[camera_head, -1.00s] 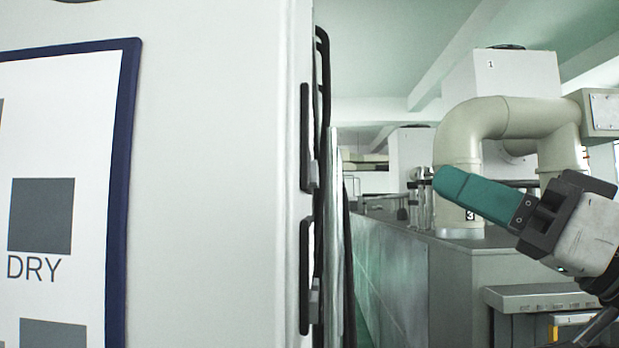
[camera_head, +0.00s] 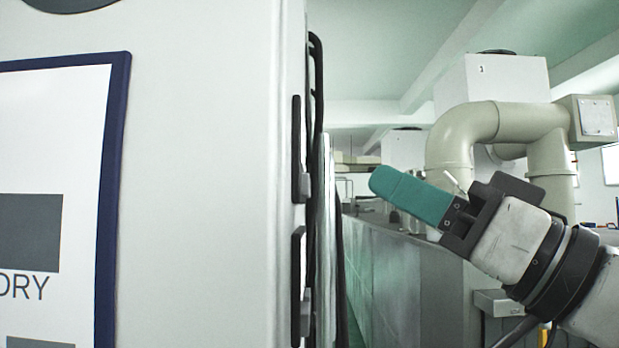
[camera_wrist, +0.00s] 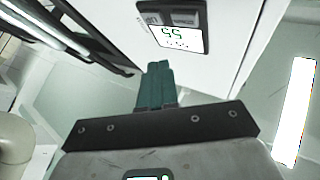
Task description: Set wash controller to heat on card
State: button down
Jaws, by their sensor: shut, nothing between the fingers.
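My gripper (camera_head: 385,182) points left, with its teal fingers shut and empty, to the right of a white cabinet (camera_head: 215,180) and apart from it. In the wrist view my gripper (camera_wrist: 155,66) points toward a small panel with a lit display (camera_wrist: 178,38) on a white surface; the display seems to read 55, seen at a slant. I cannot tell for sure that this is the wash controller. A blue-framed card (camera_head: 116,140) is on the cabinet's front at the left, cut off by the picture edge. Its grey square (camera_head: 30,232) stands above a partly cut "DRY". No heat wording shows.
Black handles (camera_head: 298,280) and dark cables (camera_head: 315,90) run along the cabinet's right edge. Beyond stand a long grey-green tank (camera_head: 385,265) and thick beige pipes (camera_head: 465,135). Open space lies between my gripper and the cabinet.

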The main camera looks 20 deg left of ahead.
jog(key=shift+s+a, duration=0.25)
jog(key=shift+a, duration=0.7)
jog(key=shift+s+a, duration=0.25)
jog(key=shift+a, duration=0.65)
jog(key=shift+a, duration=0.15)
dwell(0.6)
jog(key=shift+s+a, duration=0.1)
jog(key=shift+a, duration=0.15)
jog(key=shift+s+a, duration=0.15)
jog(key=shift+a, duration=0.2)
dwell(0.9)
jog(key=shift+w+d, duration=0.25)
jog(key=shift+d, duration=0.5)
jog(key=shift+w+d+b, duration=0.15)
jog(key=shift+w+d, duration=0.1)
jog(key=shift+d, duration=0.55)
jog(key=shift+w+d+b, duration=0.2)
jog(key=shift+d, duration=0.65)
jog(key=shift+w+d+b, duration=0.15)
jog(key=shift+w+d, duration=0.1)
jog(key=shift+d, duration=0.55)
dwell(0.7)
